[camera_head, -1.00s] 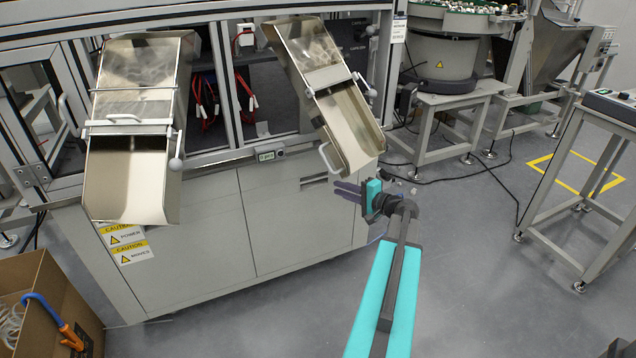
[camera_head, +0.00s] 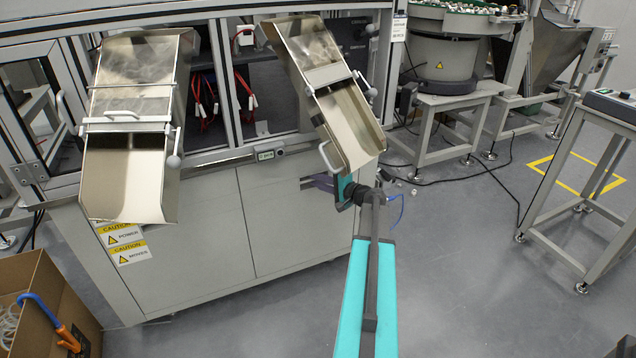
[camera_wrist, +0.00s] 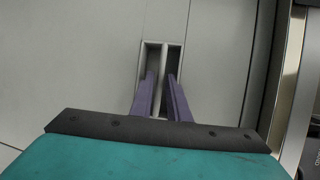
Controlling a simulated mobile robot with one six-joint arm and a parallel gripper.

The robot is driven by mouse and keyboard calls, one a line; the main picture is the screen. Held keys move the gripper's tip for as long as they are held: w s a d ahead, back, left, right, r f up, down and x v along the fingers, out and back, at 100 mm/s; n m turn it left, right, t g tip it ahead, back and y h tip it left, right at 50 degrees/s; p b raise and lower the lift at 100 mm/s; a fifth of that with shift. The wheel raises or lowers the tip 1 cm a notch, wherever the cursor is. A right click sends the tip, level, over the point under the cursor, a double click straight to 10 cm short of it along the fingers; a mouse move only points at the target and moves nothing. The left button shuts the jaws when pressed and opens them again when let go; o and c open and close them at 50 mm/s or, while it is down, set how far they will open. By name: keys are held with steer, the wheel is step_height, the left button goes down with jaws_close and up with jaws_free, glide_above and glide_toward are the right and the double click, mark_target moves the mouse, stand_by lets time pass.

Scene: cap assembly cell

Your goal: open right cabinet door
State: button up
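The right cabinet door (camera_head: 290,235) is a grey panel below the machine's right chute, and it sits closed, flush with its neighbour. Its recessed handle (camera_head: 308,182) is partly covered by my gripper in the head view. In the wrist view the handle (camera_wrist: 162,52) is a framed slot with a bar down its middle. My gripper (camera_wrist: 161,76) has two purple fingers held apart, with their tips at the handle, one on each side of the bar. I cannot tell whether they touch it. The gripper (camera_head: 318,181) also shows in the head view.
The right metal chute (camera_head: 350,125) hangs just above my gripper. The left chute (camera_head: 130,180) overhangs the left cabinet door (camera_head: 190,235). A cardboard box (camera_head: 75,300) stands at the lower left. A feeder stand (camera_head: 450,100) is behind right. Grey floor lies open before the door.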

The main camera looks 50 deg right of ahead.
jaws_close()
stand_by(1.5)
